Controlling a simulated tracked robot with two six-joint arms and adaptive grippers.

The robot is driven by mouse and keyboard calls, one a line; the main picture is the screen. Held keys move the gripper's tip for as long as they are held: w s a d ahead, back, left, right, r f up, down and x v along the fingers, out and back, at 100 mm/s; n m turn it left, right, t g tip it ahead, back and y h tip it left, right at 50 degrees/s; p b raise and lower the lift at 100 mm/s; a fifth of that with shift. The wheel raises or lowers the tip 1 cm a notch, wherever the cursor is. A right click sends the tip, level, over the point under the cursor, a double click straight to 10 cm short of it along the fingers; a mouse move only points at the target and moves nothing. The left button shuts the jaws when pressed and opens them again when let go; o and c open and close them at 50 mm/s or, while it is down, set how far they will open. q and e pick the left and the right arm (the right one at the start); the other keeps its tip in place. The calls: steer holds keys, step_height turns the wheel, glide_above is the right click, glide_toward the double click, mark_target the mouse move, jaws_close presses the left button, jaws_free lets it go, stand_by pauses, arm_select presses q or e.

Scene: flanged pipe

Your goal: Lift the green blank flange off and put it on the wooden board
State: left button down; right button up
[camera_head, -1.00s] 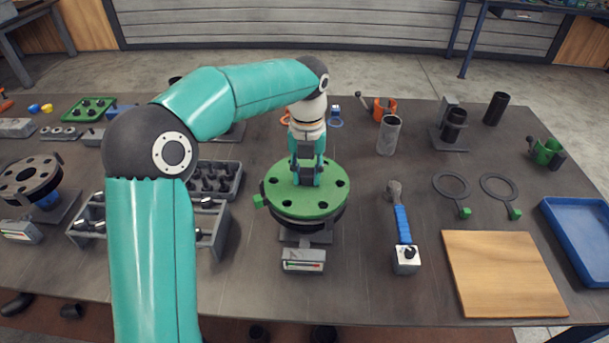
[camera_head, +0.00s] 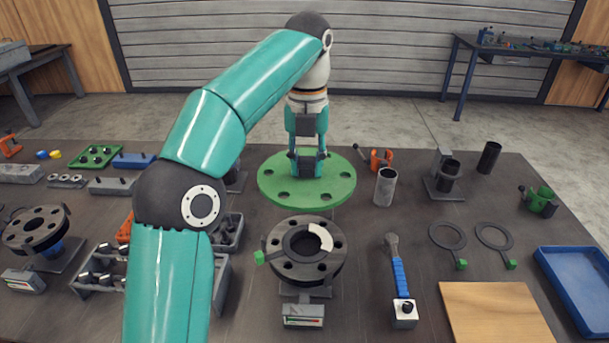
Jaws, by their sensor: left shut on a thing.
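The green blank flange (camera_head: 335,190) is a round plate with several bolt holes. My left gripper (camera_head: 307,168) points down and is shut on it near its middle, holding it raised above and behind the pipe flange. The dark pipe flange (camera_head: 281,263) stands uncovered on its mount, with bolt holes, an open bore and a light grey patch on the right of its face. The wooden board (camera_head: 495,311) lies bare at the front right, its front part cut off by the frame. My right gripper is not in view.
A wrench with a blue handle (camera_head: 399,275) lies between the pipe flange and the board. Two ring spacers (camera_head: 447,237) lie behind the board, and a blue tray (camera_head: 580,280) is to its right. Upright grey (camera_head: 385,188) and dark pipes stand at the back right.

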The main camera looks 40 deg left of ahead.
mark_target(307, 160)
arm_select(q)
steer(key=shift+r, duration=0.65)
steer(key=shift+r+p, duration=2.5)
steer(key=shift+p, duration=0.6)
steer(key=shift+f, duration=0.15)
